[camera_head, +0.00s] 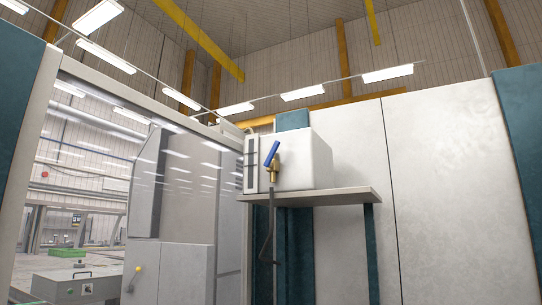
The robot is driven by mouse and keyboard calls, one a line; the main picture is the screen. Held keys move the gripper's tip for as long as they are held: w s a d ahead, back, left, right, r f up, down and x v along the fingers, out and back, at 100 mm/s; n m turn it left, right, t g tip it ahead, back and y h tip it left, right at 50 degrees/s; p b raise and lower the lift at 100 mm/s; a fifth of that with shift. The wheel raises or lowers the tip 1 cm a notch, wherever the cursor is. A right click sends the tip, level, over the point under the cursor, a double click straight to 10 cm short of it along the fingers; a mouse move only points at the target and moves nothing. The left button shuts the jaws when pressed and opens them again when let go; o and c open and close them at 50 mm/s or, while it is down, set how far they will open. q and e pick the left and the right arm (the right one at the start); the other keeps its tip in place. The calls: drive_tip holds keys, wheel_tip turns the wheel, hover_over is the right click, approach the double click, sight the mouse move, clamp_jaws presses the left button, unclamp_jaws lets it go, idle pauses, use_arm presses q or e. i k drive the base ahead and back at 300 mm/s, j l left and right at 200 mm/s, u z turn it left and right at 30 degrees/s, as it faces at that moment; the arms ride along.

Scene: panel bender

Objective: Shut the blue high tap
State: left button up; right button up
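The high tap has a blue lever handle (271,154) on a brass valve body (273,172). It is mounted on the front of a white box (304,162) that stands on a grey shelf high up. The blue lever is tilted, with its upper end leaning to the right. A dark hose (268,235) hangs down below the tap. Neither of my grippers shows in the head view.
White panels (455,190) fill the right side. The grey shelf (350,195) juts out under the box on teal supports (370,252). A large glass pane with a pale frame (37,135) stands at left. A lower yellow-handled tap (136,270) and a green crate (66,254) show there.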

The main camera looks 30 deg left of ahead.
sight(268, 164)
drive_tip(key=i+j, duration=0.15)
drive_tip(key=i, duration=0.5)
drive_tip(key=i+u, duration=0.5)
drive_tip(key=u, duration=0.2)
drive_tip(key=i+l+u, duration=0.1)
drive_tip(key=i+u, duration=0.25)
drive_tip(key=k+u, duration=0.1)
drive_tip(key=u, duration=0.35)
